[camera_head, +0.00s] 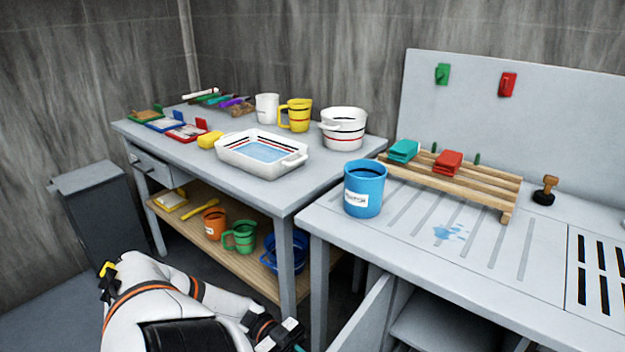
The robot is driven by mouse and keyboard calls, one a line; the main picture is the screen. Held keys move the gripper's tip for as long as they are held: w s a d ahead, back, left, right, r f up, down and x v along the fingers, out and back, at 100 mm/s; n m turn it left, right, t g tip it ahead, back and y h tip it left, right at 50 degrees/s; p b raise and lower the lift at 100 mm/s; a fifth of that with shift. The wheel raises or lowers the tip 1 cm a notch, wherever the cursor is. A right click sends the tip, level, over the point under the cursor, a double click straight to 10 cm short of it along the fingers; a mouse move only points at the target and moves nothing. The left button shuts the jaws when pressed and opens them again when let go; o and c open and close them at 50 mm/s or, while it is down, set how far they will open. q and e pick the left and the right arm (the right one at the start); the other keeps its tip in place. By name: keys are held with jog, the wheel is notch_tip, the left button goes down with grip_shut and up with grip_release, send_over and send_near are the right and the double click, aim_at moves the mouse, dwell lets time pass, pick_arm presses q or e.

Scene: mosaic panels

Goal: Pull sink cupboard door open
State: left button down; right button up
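The sink cupboard door (362,318) is a grey panel under the front left of the sink counter. It stands swung out at an angle, and part of the cupboard's grey inside (435,325) shows to its right. The door's lower part is cut off by the picture's bottom edge, and I see no handle. My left arm reaches in from the lower left. Its wrist end and gripper (288,338) are at the bottom edge, left of the door and apart from its visible part. The fingers are not clear. My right gripper is out of view.
The sink counter (405,232) bears a blue mug (365,188), a wooden rack (482,186) and a stamp (545,190). A grey table (290,188) with pots and trays stands left of it, its leg (288,275) near my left wrist. A dark bin (100,215) stands far left.

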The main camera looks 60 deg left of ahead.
pick_arm(q)
jog(key=shift+s+a, duration=0.1)
jog(key=shift+a, duration=0.1)
jog(key=c, duration=1.5)
grip_release()
jog(key=shift+c, duration=0.2)
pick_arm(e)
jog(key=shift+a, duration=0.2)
